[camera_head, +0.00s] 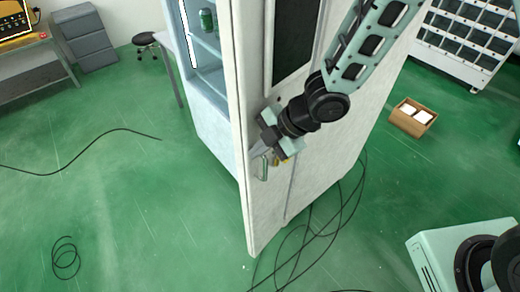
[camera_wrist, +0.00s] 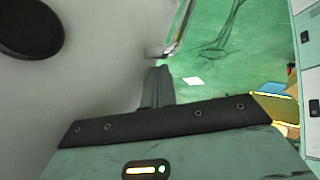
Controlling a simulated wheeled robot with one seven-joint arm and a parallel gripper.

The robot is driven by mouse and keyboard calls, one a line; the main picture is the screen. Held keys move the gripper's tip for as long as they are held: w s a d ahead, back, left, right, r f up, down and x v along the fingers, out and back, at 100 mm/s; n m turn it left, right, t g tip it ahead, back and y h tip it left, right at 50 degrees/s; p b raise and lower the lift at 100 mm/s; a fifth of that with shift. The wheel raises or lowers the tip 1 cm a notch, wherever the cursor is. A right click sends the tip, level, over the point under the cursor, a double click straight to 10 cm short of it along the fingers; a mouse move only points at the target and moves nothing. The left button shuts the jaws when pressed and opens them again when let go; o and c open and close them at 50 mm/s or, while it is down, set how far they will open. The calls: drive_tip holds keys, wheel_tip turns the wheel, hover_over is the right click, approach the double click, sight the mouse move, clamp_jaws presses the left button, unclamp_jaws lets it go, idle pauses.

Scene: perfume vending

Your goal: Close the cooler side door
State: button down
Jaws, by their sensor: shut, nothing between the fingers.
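The cooler (camera_head: 212,125) is a tall white cabinet with an open, shelved front on the left in the head view. Its side door (camera_head: 268,215) is a white panel with a dark window and a metal handle (camera_head: 263,170). The door's left edge stands out past the cooler's body, so it looks ajar; the exact gap is hidden. My gripper (camera_head: 258,149) is shut and empty, at the door's outer face just above the handle. In the wrist view, the fingers (camera_wrist: 158,86) lie beside a pale surface, with the handle (camera_wrist: 179,30) just beyond. Contact is unclear.
Black cables (camera_head: 315,235) lie on the green floor below the door. A cardboard box (camera_head: 411,118) stands to the right, near a white shelf rack (camera_head: 470,40). A stool (camera_head: 145,40) and grey drawers (camera_head: 88,40) are at the far left. The left floor is mostly free.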

drive_tip(key=w+a+m+t+h+b, duration=0.25)
drive_tip(key=w+a+m+b, duration=0.35)
drive_tip(key=b, duration=0.4)
drive_tip(key=w+a+m+t+h+b, duration=0.1)
drive_tip(key=w+a+m+t+b, duration=0.25)
drive_tip(key=w+b, duration=0.55)
drive_tip(key=w+d+m+h+p, duration=0.2)
drive_tip(key=w+m, duration=0.3)
drive_tip(key=w, duration=0.4)
drive_tip(key=w+d+m+h+p, duration=0.1)
drive_tip(key=w+d+m+h, duration=0.3)
drive_tip(key=w, duration=0.5)
drive_tip(key=shift+d+m+p, duration=0.15)
drive_tip(key=shift+m+p, duration=0.2)
drive_tip(key=shift+m, duration=0.4)
drive_tip(key=shift+w, duration=0.1)
